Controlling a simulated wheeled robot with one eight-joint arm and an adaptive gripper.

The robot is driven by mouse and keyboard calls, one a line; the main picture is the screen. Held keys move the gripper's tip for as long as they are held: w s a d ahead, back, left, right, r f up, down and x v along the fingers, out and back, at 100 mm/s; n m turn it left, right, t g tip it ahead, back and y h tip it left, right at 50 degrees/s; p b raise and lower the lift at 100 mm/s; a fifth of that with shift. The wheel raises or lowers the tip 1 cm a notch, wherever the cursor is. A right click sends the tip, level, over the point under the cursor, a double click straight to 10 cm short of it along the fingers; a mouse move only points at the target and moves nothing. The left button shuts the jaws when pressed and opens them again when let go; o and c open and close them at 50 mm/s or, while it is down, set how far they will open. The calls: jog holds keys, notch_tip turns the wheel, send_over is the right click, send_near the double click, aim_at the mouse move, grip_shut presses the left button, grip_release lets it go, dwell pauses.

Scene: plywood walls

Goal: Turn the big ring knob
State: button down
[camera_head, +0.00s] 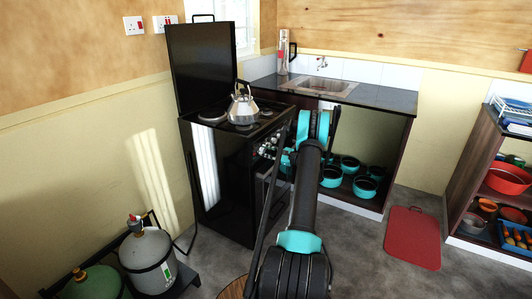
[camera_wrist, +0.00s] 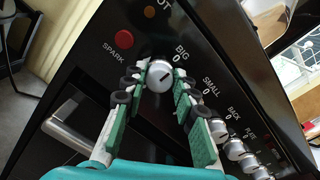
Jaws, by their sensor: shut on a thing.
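The big ring knob (camera_wrist: 160,75) is a round silver knob with a dark pointer mark, beside the printed word BIG on the black stove panel (camera_wrist: 112,82). In the wrist view my gripper (camera_wrist: 160,84) has a green-padded finger on each side of this knob and is shut on it. The mark runs at a slant in this tilted view.
More silver knobs (camera_wrist: 218,128) line the panel close to my right finger. A red SPARK button (camera_wrist: 124,39) sits to the left. A kettle (camera_head: 243,108) stands on the stove top. A sink counter (camera_head: 370,97) with teal pots (camera_head: 331,176) below is to the right.

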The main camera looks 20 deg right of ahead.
jog(key=shift+n, duration=0.3)
jog(key=n, duration=0.3)
jog(key=shift+n, duration=0.4)
jog(key=n, duration=0.4)
jog(key=shift+s+f, duration=0.1)
jog(key=n, duration=0.4)
jog(key=shift+a+n+h, duration=0.1)
jog(key=shift+n+h, duration=0.2)
jog(key=shift+h, duration=0.1)
jog(key=n, duration=0.3)
jog(key=shift+f+n, duration=0.1)
jog(key=shift+n, duration=0.6)
jog(key=c, duration=1.2)
grip_release()
